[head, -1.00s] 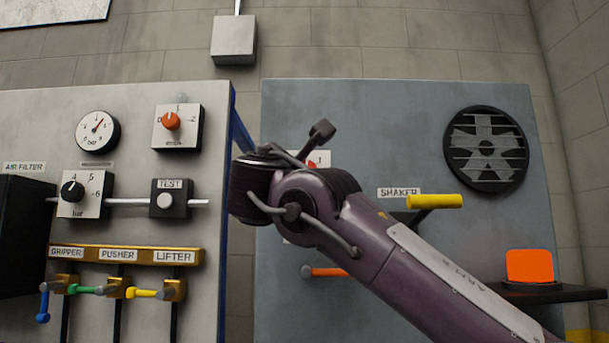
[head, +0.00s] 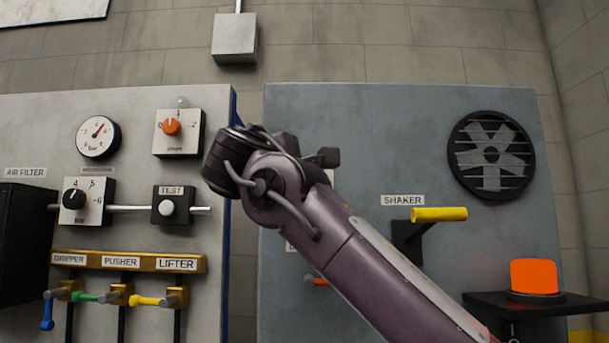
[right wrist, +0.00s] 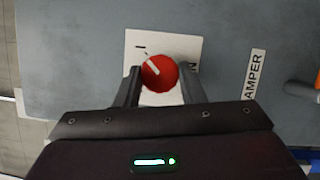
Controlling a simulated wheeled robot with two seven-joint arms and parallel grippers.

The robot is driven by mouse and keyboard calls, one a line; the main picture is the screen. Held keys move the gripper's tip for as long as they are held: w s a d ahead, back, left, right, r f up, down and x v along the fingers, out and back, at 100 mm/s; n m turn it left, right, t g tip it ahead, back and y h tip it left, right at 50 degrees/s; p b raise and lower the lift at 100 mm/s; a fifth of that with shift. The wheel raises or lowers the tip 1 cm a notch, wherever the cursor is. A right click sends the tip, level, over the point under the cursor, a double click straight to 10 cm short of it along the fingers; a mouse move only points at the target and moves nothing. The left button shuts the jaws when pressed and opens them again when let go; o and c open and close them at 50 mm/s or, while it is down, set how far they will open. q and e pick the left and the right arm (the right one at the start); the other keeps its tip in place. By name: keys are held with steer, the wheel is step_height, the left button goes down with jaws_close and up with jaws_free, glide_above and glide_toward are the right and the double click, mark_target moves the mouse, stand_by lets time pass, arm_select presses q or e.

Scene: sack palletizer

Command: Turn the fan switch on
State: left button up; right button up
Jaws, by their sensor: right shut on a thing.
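The red rotary knob (right wrist: 159,73), which I take as the fan switch, sits on a white plate (right wrist: 180,46) in the right wrist view. Its white pointer slants up and left, toward the "I" mark. A label beside it is mostly hidden; only an "N" shows. My right gripper (right wrist: 160,80) is shut on the knob, one finger on each side. In the head view my purple right arm covers the knob and the gripper. The round black fan (head: 491,157) is on the grey-blue panel at the right. My left gripper is not in view.
A yellow shaker handle (head: 438,214) sticks out right of my arm. An orange lamp (head: 534,277) stands on a dark shelf. An orange handle (right wrist: 302,88) is right of the knob. The left panel (head: 135,230) carries a gauge, knobs and several valve levers.

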steer(key=shift+r, duration=0.1)
stand_by(0.4)
steer(key=o, duration=1)
steer(key=shift+w, duration=0.15)
steer(key=b+v, duration=0.4)
steer(key=v, duration=0.4)
steer(key=shift+w, duration=0.15)
